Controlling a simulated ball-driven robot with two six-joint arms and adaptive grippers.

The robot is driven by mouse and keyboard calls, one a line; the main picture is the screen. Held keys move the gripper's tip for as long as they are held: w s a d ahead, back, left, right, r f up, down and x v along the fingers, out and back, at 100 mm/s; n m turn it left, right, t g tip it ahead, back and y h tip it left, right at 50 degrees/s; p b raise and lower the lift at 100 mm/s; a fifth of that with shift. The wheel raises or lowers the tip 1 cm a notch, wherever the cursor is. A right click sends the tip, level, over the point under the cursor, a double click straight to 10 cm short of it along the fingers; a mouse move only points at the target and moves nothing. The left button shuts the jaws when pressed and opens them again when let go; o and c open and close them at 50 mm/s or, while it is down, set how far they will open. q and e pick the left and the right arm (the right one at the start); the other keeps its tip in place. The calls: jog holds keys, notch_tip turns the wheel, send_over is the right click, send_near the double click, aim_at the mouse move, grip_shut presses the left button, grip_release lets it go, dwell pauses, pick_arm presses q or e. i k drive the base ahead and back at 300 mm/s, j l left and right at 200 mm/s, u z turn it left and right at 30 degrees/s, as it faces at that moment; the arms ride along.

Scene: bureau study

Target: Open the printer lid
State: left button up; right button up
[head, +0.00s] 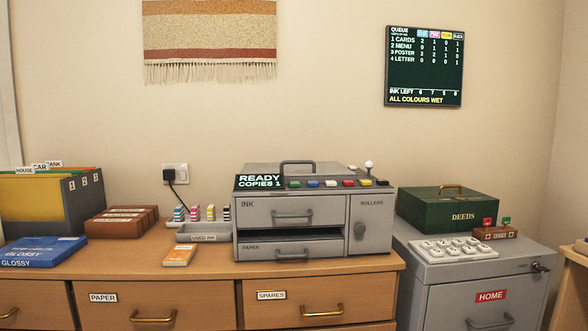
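The grey printer (312,215) stands on the wooden bureau in the middle of the head view. Its lid (258,169) is the flat top with a dark grey handle (298,165), and it looks closed. The front panel reads READY, COPIES 1, beside a row of coloured buttons. Below are the INK drawer (285,213), the PAPER drawer (285,250) and the ROLLERS door (371,221). A dark gap shows between the two drawers. Neither of my grippers is in view.
A used ink tray (203,238), ink bottles and an orange packet (179,255) sit left of the printer. A green DEEDS box (448,210) and a white keypad (447,249) stand on the grey cabinet at the right. The wall above the lid is bare.

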aim_at(303, 172)
jog(key=i+j+u, duration=0.1)
jog(key=i+u, duration=0.2)
jog(key=i, duration=0.7)
